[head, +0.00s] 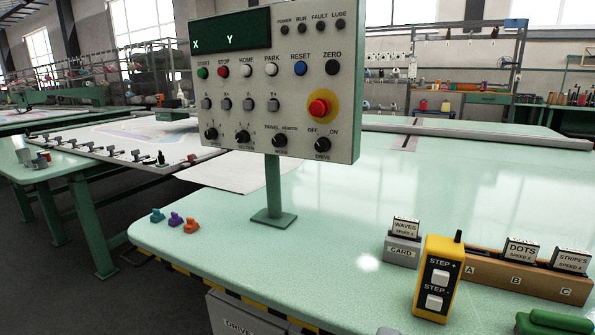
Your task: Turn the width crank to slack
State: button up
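I cannot pick out the width crank for certain in the head view. A stretching frame (125,128) with a white cloth lies at the left, with several dark clamps (85,148) along its near edge. A small black upright handle (161,158) stands near the frame's right front corner; I cannot tell whether it is the crank. My gripper does not show in this view.
A control panel (290,100) on a green post (273,190) blocks the middle. The green table (330,240) holds small coloured clips (175,220), a yellow step pendant (438,278), a card reader (402,250) and a wooden card rack (500,275). Its middle is clear.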

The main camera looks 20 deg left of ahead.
aim_at(161, 157)
jog(key=u, duration=1.5)
jog(key=i+j+z, duration=0.1)
jog(key=i, duration=0.45)
jog(key=i+j, duration=0.3)
jog(key=i, duration=0.2)
jog(key=i+j+z, duration=0.15)
jog(key=i, duration=0.4)
jog(key=i+j, duration=0.3)
jog(key=i, duration=0.2)
jog(key=i+j+z, duration=0.15)
jog(key=i+j, duration=0.15)
jog(key=i, duration=0.2)
